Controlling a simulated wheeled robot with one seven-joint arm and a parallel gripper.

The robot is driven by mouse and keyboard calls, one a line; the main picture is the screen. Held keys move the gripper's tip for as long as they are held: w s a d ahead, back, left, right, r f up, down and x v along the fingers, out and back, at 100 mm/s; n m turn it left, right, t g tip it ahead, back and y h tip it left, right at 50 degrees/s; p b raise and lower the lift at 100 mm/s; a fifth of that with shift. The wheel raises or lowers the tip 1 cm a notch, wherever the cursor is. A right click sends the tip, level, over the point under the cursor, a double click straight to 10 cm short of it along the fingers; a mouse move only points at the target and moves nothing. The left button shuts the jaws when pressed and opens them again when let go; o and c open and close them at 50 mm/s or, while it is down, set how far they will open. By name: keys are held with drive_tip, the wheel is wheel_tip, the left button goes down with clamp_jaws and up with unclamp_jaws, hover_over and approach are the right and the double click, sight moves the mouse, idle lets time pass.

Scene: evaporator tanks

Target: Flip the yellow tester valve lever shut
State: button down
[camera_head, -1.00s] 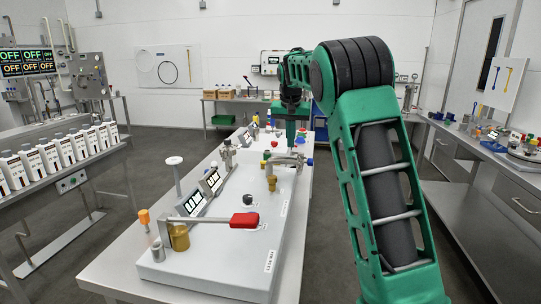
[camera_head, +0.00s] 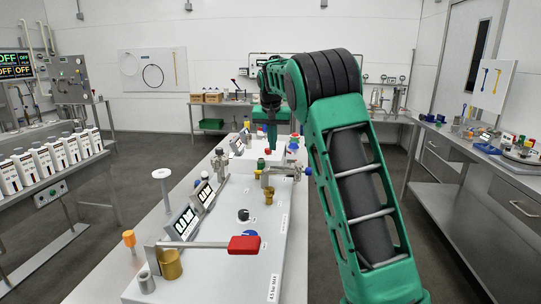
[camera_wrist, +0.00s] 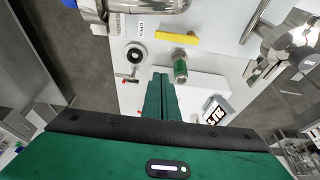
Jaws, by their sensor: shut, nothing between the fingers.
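A yellow lever (camera_wrist: 178,38) shows in the wrist view, lying flat over the white panel near a label that seems to read OPEN. My gripper (camera_wrist: 162,76) is shut and empty, its green fingers pointing at the panel below and slightly left of the lever, apart from it in the picture. A green-banded metal fitting (camera_wrist: 180,68) stands between the lever and the fingers, to the right. In the head view my gripper (camera_head: 272,140) points down over the far part of the bench. I cannot clearly pick out the yellow lever there.
A black round knob (camera_wrist: 135,55) sits left of the lever, and a shiny metal pipe (camera_wrist: 155,5) runs above it. A red-handled lever (camera_head: 244,244) lies across the nearer panel. White bottles (camera_head: 58,154) line the left bench. The floor aisle at right is clear.

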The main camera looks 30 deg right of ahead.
drive_tip(key=shift+s+a+f, duration=0.1)
drive_tip(key=shift+s+f, duration=0.05)
drive_tip(key=shift+f, duration=1.25)
drive_tip(key=shift+s+a+f, duration=0.15)
drive_tip(key=shift+s+f, duration=0.05)
drive_tip(key=shift+f, duration=1.25)
drive_tip(key=shift+s+a+f, duration=0.1)
drive_tip(key=shift+s+f, duration=0.05)
drive_tip(key=shift+f, duration=1.25)
